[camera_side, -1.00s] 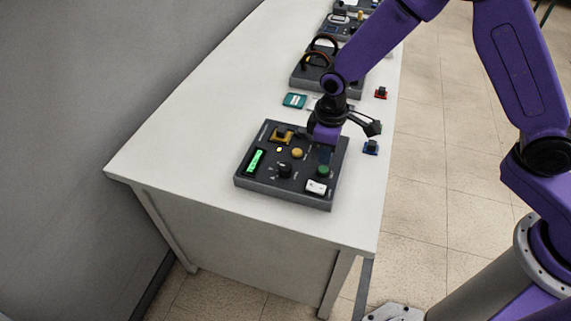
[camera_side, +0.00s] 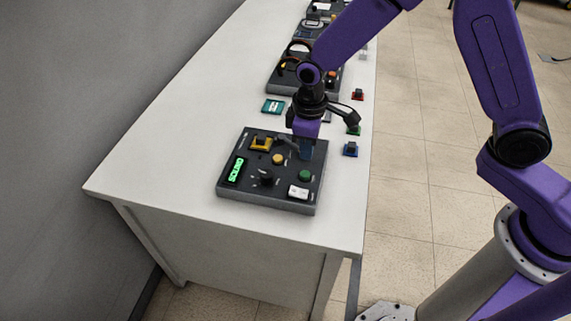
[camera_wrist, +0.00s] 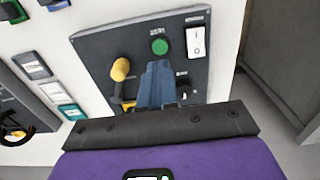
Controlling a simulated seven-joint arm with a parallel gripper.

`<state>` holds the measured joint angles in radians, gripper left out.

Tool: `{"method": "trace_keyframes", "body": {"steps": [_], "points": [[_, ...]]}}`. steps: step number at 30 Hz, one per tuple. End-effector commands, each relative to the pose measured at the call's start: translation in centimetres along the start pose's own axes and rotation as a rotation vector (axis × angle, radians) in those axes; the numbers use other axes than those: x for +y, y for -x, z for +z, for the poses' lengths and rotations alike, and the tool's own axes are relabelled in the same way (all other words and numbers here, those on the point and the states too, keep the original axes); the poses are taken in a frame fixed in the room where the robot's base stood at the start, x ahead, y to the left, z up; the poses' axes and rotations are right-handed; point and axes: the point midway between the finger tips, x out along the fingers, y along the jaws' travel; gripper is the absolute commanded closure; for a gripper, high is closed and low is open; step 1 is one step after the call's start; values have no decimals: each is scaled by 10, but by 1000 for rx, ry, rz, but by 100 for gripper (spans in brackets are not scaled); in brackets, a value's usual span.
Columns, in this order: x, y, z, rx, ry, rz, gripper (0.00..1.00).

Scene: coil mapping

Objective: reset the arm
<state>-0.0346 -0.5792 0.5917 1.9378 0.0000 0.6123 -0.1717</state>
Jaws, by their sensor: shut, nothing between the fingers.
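The dark control panel (camera_side: 232,188) lies on the near end of the white table. It carries a lit green display (camera_side: 236,170), a yellow-framed part (camera_side: 261,143), a yellow knob (camera_side: 278,159), a green button (camera_side: 305,175), a black knob (camera_side: 266,178) and a white rocker switch (camera_side: 298,191). My gripper (camera_side: 305,156) is shut and empty, pointing down over the panel's far right part. In the wrist view, the blue-grey fingers (camera_wrist: 157,66) sit together just below the green button (camera_wrist: 159,46), near the yellow knob (camera_wrist: 120,69). Their exact height above the panel is unclear.
The white table (camera_side: 150,165) has clear room left of the panel. Blue (camera_side: 350,149), green (camera_side: 354,130) and red (camera_side: 358,94) small blocks line the right edge. More dark panels (camera_side: 290,82) stand farther back.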

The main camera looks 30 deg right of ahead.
Motion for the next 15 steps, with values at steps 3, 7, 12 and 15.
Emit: {"method": "trace_keyframes", "body": {"steps": [3, 7, 12, 15], "points": [[0, 0, 0, 0, 0, 0, 100], [-2, 6, 4, 4, 8, 1, 100], [-14, 32, 29, 10, 43, 1, 100], [-23, 50, 53, 12, 74, 1, 100]]}}
